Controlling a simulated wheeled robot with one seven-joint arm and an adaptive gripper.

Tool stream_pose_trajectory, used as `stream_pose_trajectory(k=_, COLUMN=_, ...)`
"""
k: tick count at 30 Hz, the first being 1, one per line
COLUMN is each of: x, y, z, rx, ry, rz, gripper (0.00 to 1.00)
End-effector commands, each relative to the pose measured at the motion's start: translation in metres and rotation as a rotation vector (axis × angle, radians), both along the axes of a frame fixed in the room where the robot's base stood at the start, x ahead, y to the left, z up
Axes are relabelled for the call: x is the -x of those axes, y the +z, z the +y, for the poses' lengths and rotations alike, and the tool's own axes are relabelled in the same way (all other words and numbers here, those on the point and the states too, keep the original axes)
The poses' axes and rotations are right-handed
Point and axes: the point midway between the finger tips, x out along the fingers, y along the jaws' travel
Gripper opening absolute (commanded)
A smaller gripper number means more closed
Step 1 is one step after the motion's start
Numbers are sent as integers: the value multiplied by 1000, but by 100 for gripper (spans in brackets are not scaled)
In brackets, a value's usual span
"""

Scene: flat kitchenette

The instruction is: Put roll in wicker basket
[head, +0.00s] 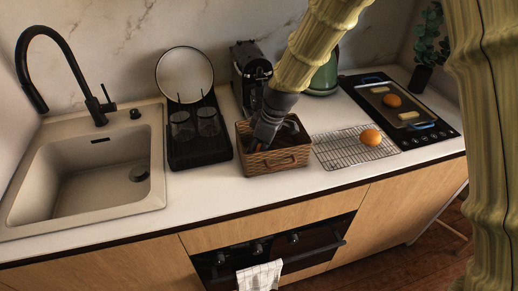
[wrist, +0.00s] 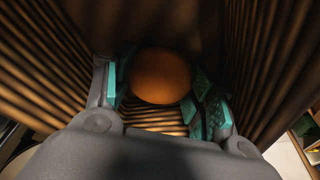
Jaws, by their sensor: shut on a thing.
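The wicker basket (head: 277,162) stands on the white counter, to the right of the dish rack. My gripper (head: 265,143) reaches down into it, and its fingers are hidden by the basket in the head view. In the wrist view, the ribbed basket walls (wrist: 270,60) rise around my gripper (wrist: 165,88). Its green-padded fingers are shut on a round, orange-brown roll (wrist: 161,75), which is inside the basket. A slatted surface shows below the roll; I cannot tell whether the roll touches it.
A second round roll (head: 371,137) lies on the wire rack (head: 335,149) right of the basket. A tray (head: 377,88) with another roll and pale pieces sits on the black hob (head: 436,130). A dish rack (head: 199,150) with glasses stands left; a coffee machine (head: 246,62) stands behind.

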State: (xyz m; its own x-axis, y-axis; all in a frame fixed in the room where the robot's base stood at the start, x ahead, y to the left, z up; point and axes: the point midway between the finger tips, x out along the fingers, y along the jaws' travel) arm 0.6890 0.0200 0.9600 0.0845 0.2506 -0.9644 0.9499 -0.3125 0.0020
Motion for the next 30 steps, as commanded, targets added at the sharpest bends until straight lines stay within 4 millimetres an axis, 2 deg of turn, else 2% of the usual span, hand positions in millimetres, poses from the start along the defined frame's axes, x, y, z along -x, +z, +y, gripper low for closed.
stream_pose_trajectory(k=3, x=0, y=-3, z=0, rx=0, ry=0, rz=1, gripper=32)
stream_pose_trajectory(k=4, x=0, y=-2, z=0, rx=0, ry=0, rz=0, gripper=61)
stream_pose_trajectory(k=5, x=0, y=-2, z=0, rx=0, ry=0, rz=0, gripper=65)
stream_pose_trajectory(k=14, x=0, y=-2, z=0, rx=0, ry=0, rz=0, gripper=65)
stream_pose_trajectory(k=19, x=0, y=5, z=-1, rx=-1, ry=0, rz=-1, gripper=65)
stream_pose_trajectory(k=23, x=1, y=19, z=-5, rx=0, ry=1, rz=-3, gripper=65)
stream_pose_trajectory(k=30, x=4, y=56, z=-15, rx=-1, ry=0, rz=-3, gripper=65)
